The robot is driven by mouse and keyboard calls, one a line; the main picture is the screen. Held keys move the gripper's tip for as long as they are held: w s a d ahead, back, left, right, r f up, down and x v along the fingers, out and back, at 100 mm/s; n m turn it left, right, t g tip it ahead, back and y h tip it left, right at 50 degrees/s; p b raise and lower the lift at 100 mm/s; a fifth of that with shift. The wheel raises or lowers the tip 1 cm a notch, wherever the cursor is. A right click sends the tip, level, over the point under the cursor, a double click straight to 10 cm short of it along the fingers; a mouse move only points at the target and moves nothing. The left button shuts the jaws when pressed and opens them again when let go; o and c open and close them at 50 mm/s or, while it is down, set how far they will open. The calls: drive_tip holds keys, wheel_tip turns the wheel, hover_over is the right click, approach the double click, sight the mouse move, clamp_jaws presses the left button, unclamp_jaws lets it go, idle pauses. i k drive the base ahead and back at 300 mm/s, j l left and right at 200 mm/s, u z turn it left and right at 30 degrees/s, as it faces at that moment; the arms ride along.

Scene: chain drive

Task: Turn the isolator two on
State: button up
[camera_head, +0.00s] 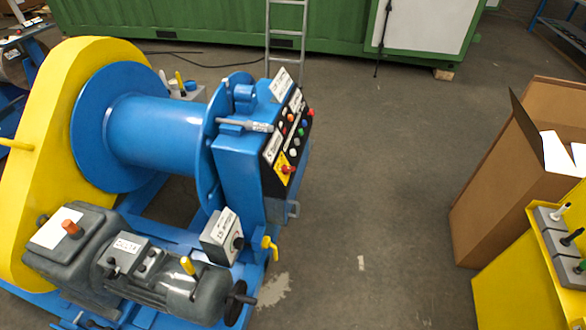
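A blue winch-like machine stands at the left. On its black control panel (288,145) there is a red rotary switch on a yellow plate (284,168), below several small coloured buttons. A grey box with a dark round knob (237,242) and a white label (226,221) sits lower, near the machine's front right corner. The labels are tilted and too small to read surely, so I cannot tell which switch is isolator two, nor its on or off position. My gripper is not in view.
The blue drum (155,130) and yellow guard (50,120) stand left, with a grey motor (165,285) in front. A yellow valve handle (269,245) sticks out near the grey box. A cardboard box (500,190) stands right. The floor between (390,190) is clear.

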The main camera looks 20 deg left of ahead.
sight(284, 168)
drive_tip(key=i+l, duration=0.2)
drive_tip(key=i, duration=0.15)
drive_tip(key=i+l, duration=0.2)
drive_tip(key=i+l+u, duration=0.25)
drive_tip(key=u, duration=0.25)
drive_tip(key=i+l+u, duration=0.45)
drive_tip(key=u, duration=0.25)
drive_tip(key=k, duration=0.05)
